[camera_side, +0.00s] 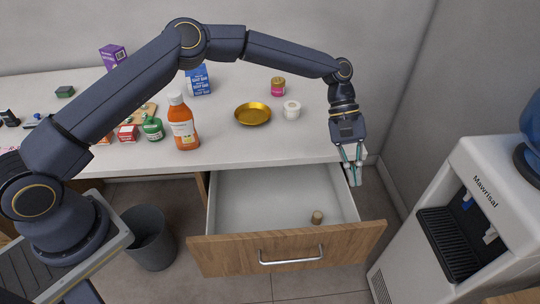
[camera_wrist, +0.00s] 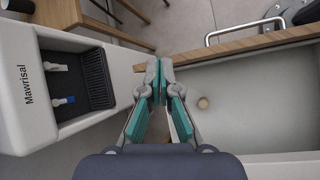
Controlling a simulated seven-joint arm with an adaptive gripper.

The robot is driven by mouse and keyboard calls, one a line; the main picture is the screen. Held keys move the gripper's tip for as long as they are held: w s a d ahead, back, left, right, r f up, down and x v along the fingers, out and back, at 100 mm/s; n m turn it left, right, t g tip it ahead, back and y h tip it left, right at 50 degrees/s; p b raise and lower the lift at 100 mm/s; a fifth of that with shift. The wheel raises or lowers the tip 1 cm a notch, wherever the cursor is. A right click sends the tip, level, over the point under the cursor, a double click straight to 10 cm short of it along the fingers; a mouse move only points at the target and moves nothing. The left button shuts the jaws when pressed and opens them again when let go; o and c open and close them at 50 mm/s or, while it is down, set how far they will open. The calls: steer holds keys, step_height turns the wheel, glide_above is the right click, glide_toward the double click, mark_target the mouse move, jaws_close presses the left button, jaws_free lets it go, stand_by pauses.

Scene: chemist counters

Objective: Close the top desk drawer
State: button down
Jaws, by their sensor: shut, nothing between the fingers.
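The top desk drawer (camera_side: 230,202) is pulled far out from under the white counter. Its wooden front (camera_side: 215,256) has a metal bar handle (camera_side: 290,258). A small cork-like piece (camera_side: 317,217) lies inside the drawer near the front. My gripper (camera_side: 353,183) is shut and empty, pointing down by the drawer's right side, at the counter's front right corner. The handle (camera_wrist: 244,29) and the drawer's inside (camera_wrist: 250,95) also show there. I cannot tell whether the fingers touch the drawer.
A white water dispenser (camera_side: 470,200) stands to the right, with a gap of floor before it. The counter (camera_side: 240,150) holds an orange bottle (camera_side: 183,125), a gold dish (camera_side: 253,114), a white jar (camera_side: 291,110) and several boxes. A grey bin (camera_side: 150,240) stands left of the drawer.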

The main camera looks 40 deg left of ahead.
steer(key=s+d+r+n+g+h, duration=0.1)
steer(key=s+d, duration=0.4)
steer(key=d, duration=0.5)
steer(key=s+d+n, duration=0.1)
steer(key=s+d, duration=0.5)
steer(key=d, duration=0.3)
steer(key=s+d+f+y, duration=0.1)
steer(key=s+d+f, duration=0.1)
steer(key=s+f, duration=0.2)
steer(key=s+a+f+m+y, duration=0.2)
steer(key=a+f+y, duration=0.1)
steer(key=f, duration=0.3)
steer(key=s+a+f+m+y, duration=0.2)
steer(key=s+a+f+y, duration=0.1)
steer(key=f, duration=0.3)
steer(key=m+t+y, duration=0.1)
steer(key=m+t, duration=2.1)
steer(key=t, duration=0.1)
glide_toward(328, 251)
steer(key=w, duration=0.5)
steer(key=shift+d+f, duration=0.15)
steer(key=shift+d, duration=0.2)
steer(key=shift+w+a, duration=0.5)
steer(key=shift+w, duration=0.05)
